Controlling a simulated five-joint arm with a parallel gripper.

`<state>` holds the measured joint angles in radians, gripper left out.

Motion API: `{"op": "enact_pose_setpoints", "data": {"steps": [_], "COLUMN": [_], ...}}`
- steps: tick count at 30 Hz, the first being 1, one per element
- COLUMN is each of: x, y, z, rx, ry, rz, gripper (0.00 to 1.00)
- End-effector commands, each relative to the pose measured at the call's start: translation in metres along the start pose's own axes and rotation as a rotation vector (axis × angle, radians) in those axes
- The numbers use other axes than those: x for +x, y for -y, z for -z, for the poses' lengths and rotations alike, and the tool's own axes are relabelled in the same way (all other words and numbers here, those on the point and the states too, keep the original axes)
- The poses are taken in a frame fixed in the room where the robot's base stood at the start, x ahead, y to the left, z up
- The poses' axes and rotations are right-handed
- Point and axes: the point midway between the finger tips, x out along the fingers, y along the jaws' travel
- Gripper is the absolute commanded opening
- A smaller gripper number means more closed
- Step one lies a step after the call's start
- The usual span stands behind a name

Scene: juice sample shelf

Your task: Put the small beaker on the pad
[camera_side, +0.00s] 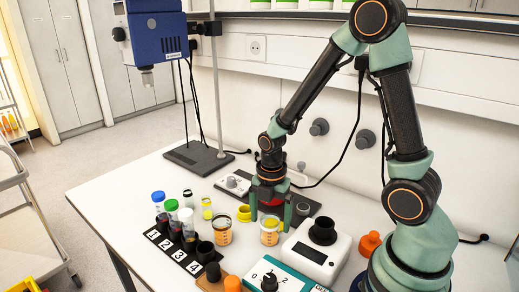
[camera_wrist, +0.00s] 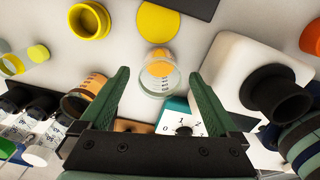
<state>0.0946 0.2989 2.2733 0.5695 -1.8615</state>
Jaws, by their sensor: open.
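A small clear beaker (camera_side: 269,236) with orange contents stands upright on the bench. In the wrist view the beaker (camera_wrist: 158,80) shows between and just beyond my fingertips. My gripper (camera_side: 270,215) is open, pointing down over the beaker, with one finger on each side. The wrist view shows the gap between the fingers (camera_wrist: 158,74) empty apart from the beaker; I cannot tell if either finger touches it. A flat round yellow disc (camera_wrist: 158,22), which looks like the pad, lies just behind the beaker. In the side view my gripper and the beaker partly hide it.
A second beaker (camera_side: 222,231) with amber contents stands to the left, near my left finger. A numbered rack (camera_side: 172,250) holds capped tubes. A white device (camera_side: 318,250) stands close on the right. A yellow ring-shaped dish (camera_wrist: 88,22) and a teal dial box (camera_side: 272,276) are nearby.

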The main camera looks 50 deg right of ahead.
Motion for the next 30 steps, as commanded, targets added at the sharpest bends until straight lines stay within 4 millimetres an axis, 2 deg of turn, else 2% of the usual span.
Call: {"op": "enact_pose_setpoints", "data": {"steps": [1,6,15,17,18,22,24,30], "x": [0.008,0.022,0.024,0.024,0.024,0.024,0.024,0.024], "y": [0.001,0.000,0.000,0.000,0.000,0.000,0.000,0.000], "z": [0.002,0.001,0.001,0.001,0.001,0.001,0.001,0.001], "rx": [-0.001,0.001,0.001,0.001,0.001,0.001,0.001,0.001], "ry": [-0.002,0.000,0.000,0.000,0.000,0.000,0.000,0.000], "rz": [0.005,0.002,-0.001,-0.001,-0.001,0.000,-0.001,-0.001], "gripper": [0.96,0.96,0.96,0.73,0.58,0.08,0.00,0.00]}}
